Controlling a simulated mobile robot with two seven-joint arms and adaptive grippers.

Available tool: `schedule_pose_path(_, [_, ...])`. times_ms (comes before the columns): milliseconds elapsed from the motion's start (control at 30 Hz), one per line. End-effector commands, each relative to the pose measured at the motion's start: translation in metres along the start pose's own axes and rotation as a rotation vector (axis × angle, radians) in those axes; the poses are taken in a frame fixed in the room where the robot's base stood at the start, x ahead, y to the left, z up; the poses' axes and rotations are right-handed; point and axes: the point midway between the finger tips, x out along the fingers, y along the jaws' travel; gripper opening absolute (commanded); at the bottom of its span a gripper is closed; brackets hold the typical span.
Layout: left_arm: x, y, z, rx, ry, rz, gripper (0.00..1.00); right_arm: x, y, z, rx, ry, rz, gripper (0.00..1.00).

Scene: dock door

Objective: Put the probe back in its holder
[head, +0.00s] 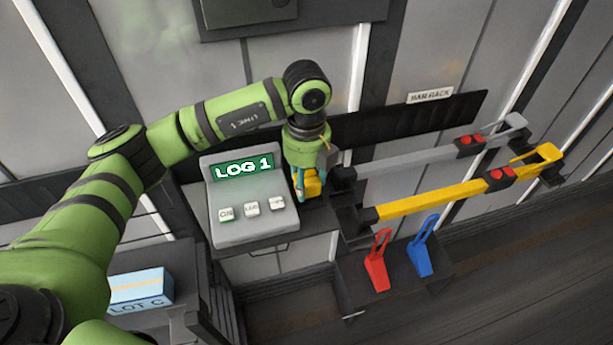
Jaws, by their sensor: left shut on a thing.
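My left gripper (307,192) points down just right of the grey logger console (252,205), whose green screen reads "LOG 1". It is shut on a small yellow thing (314,184), which looks like the probe. The gripper and its wrist cover much of the yellow thing. A holder cannot be made out; the spot under the gripper at the console's right side is dark and partly hidden. I cannot tell whether the probe touches anything below. My right gripper is not in view.
Right of the gripper, a yellow bar (430,201) and a grey bar (415,153) stick out on a rack. A red wedge (376,265) and a blue wedge (421,253) stand on a low shelf. A "LOT C" box (140,289) lies at lower left.

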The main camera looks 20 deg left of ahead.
Motion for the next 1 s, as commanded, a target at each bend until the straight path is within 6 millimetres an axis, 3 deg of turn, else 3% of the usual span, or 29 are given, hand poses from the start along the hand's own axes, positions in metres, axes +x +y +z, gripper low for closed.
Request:
schedule_pose_path(100, [0.011,0.0,0.0,0.0,0.001,-0.001,0.0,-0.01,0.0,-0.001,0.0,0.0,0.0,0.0])
schedule_pose_path(533, [0.02,-0.001,0.0,0.0,-0.002,-0.002,0.0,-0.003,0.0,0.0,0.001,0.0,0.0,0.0])
schedule_pose_path(567, [0.019,-0.001,0.0,0.0,-0.002,-0.002,0.64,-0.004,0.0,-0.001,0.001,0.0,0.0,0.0])
schedule_pose_path(600, [0.018,-0.001,0.0,0.0,-0.001,-0.002,0.76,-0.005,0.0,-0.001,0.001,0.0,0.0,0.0])
schedule_pose_path(1000, [0.014,-0.001,0.0,0.0,-0.001,-0.002,0.76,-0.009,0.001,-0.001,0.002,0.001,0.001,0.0])
